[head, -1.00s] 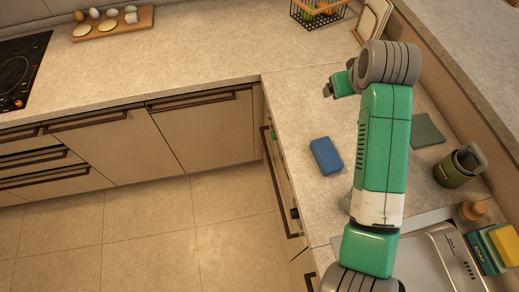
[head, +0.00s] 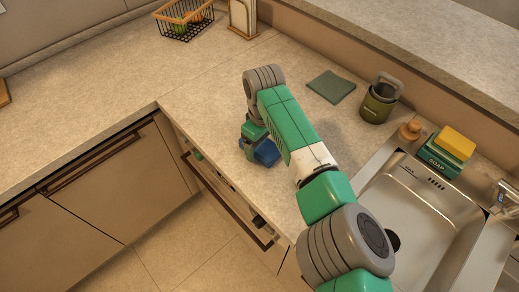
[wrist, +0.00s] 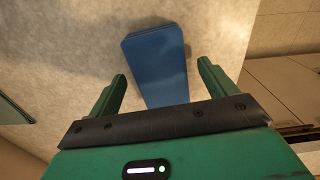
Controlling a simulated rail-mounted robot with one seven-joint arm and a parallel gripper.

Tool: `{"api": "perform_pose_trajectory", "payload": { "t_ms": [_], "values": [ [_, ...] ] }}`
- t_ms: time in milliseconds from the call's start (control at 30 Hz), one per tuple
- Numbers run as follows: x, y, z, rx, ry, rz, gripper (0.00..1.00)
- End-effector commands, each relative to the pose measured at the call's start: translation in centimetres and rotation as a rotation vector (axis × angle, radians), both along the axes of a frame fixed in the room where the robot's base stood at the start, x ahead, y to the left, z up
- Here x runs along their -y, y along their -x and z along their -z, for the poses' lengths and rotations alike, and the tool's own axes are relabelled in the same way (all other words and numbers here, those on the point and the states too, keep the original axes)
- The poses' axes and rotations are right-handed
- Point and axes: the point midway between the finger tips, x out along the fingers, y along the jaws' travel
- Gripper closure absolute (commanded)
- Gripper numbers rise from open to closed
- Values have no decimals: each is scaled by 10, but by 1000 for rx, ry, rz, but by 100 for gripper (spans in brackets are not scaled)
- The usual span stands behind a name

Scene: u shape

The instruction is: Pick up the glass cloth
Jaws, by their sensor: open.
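A blue, block-like folded piece (head: 266,153) lies on the counter, partly hidden by my arm in the head view. It also shows in the wrist view (wrist: 157,62), ahead of and between the fingers. My gripper (wrist: 162,72) is open and empty, with one finger on each side of the blue piece's near end; I cannot tell the height gap. In the head view my gripper (head: 247,141) is beside the blue piece, mostly hidden by the wrist. A flat grey-green square cloth (head: 331,86) lies farther back. I cannot tell which of the two is the glass cloth.
A green mug-like container (head: 377,104), a wooden-topped item (head: 410,129) and a soap box with a yellow sponge (head: 455,143) stand by the sink (head: 425,205). A wire basket (head: 184,18) is at the back. The counter left of my arm is clear.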

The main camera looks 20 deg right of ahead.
Motion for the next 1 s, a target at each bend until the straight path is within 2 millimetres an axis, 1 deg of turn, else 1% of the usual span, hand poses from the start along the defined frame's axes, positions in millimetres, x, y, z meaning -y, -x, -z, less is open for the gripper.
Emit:
{"api": "perform_pose_trajectory", "payload": {
  "t_ms": [33, 100, 333, 367, 500, 600, 867, 967, 1000],
  "values": [
    [1, 1, 9, -1, 0, 1, 16],
    [1, 1, 14, 0, 1, 1, 16],
    [0, 1, 15, 1, 0, 1, 16],
    [0, 1, 15, 1, 0, 1, 20],
    [0, 1, 15, 1, 0, 1, 48],
    [0, 1, 15, 1, 0, 1, 65],
    [0, 1, 13, 1, 0, 1, 65],
    [0, 0, 5, 1, 0, 0, 65],
    [0, 0, 0, 3, -1, 0, 65]
  ]
}}
